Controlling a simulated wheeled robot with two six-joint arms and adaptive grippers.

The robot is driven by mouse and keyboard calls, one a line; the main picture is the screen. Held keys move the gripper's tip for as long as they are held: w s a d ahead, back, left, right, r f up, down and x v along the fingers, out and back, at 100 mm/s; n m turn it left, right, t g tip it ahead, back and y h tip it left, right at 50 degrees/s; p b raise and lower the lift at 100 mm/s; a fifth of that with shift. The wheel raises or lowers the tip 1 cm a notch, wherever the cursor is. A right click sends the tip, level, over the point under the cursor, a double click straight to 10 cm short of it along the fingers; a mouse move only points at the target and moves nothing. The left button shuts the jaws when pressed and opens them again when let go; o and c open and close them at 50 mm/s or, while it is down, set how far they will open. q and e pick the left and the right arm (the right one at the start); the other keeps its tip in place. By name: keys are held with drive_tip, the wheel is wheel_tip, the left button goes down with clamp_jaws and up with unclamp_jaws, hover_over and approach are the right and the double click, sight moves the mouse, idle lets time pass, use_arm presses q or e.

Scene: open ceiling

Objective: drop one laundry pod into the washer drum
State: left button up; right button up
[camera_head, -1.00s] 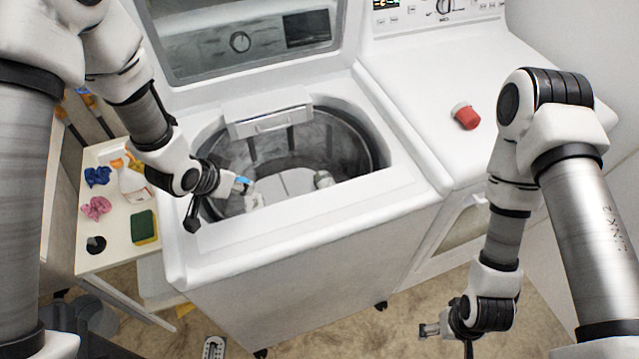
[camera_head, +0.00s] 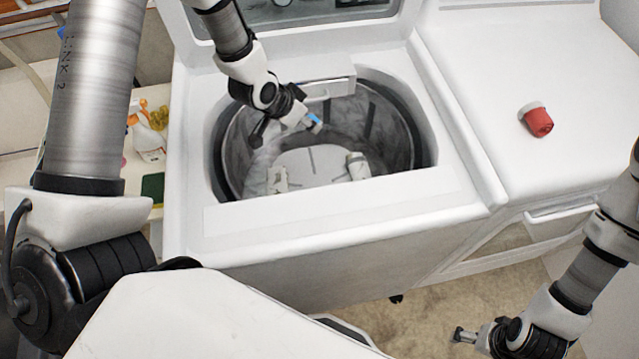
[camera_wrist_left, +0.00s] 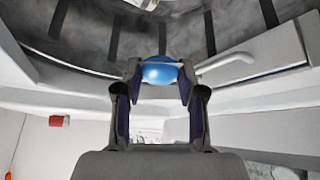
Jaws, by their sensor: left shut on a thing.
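The washer drum (camera_head: 388,130) is open, a round grey metal tub in the white top-load washer (camera_head: 340,228). My left gripper (camera_head: 314,124) is over the drum opening, just in front of the small white handled panel at its back rim. It is shut on a blue laundry pod (camera_wrist_left: 160,71), which shows between the fingertips in the left wrist view. In the head view a bit of blue shows at the fingertips. My right gripper (camera_head: 463,335) is low at the bottom right, away from the washer; its jaws are too small to read.
A red cup-like thing with a white end (camera_head: 537,120) lies on the white machine to the right (camera_head: 490,80). A spray bottle (camera_head: 147,140) and a green sponge (camera_head: 153,188) are on a side surface at left. Two whitish fittings sit inside the drum.

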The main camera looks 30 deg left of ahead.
use_arm(q)
drive_tip(key=shift+s+f, duration=0.15)
drive_tip(key=shift+f, duration=0.5)
drive_tip(key=o, duration=1)
drive_tip(key=shift+c, duration=0.2)
drive_tip(key=v, duration=1.1)
drive_tip(key=shift+s+r, duration=0.2)
drive_tip(key=shift+r, duration=0.1)
